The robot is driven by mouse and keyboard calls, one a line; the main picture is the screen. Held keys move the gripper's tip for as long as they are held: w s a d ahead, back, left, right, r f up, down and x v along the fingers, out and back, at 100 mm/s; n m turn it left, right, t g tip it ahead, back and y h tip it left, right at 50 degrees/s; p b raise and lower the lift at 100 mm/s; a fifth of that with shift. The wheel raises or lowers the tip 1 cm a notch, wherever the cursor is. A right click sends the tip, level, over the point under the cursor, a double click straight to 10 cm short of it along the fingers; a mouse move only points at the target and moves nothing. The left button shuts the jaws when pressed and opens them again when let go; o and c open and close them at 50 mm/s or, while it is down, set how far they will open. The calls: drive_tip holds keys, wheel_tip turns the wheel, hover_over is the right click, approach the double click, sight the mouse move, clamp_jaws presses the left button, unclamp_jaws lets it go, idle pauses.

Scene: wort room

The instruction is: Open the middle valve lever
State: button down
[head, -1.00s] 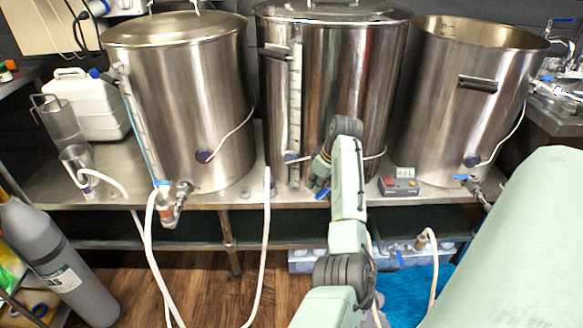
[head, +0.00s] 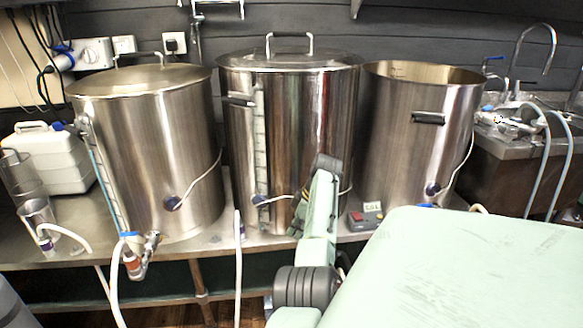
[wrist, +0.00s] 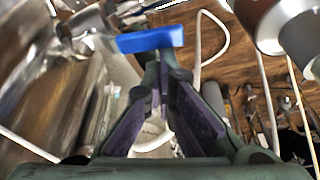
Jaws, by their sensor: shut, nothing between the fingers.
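The middle steel pot (head: 300,110) stands on the bench between two other pots. Its valve lever is hidden behind my arm in the head view. In the wrist view a blue lever handle (wrist: 150,40) lies crosswise just beyond the fingertips of my gripper (wrist: 161,72). The fingers converge and are shut, with nothing held between them. The tips look very close to the lever; I cannot tell whether they touch it. My gripper is mostly hidden behind my arm in the head view.
The left pot (head: 140,130) has a valve with a white hose (head: 117,290) at its base. The right pot (head: 415,150) is open-topped. A small scale or meter (head: 366,216) sits on the bench right of my arm. A white jug (head: 50,155) stands far left.

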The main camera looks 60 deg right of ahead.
drive_tip(key=shift+s, duration=0.4)
drive_tip(key=shift+s+d, duration=0.1)
idle(0.5)
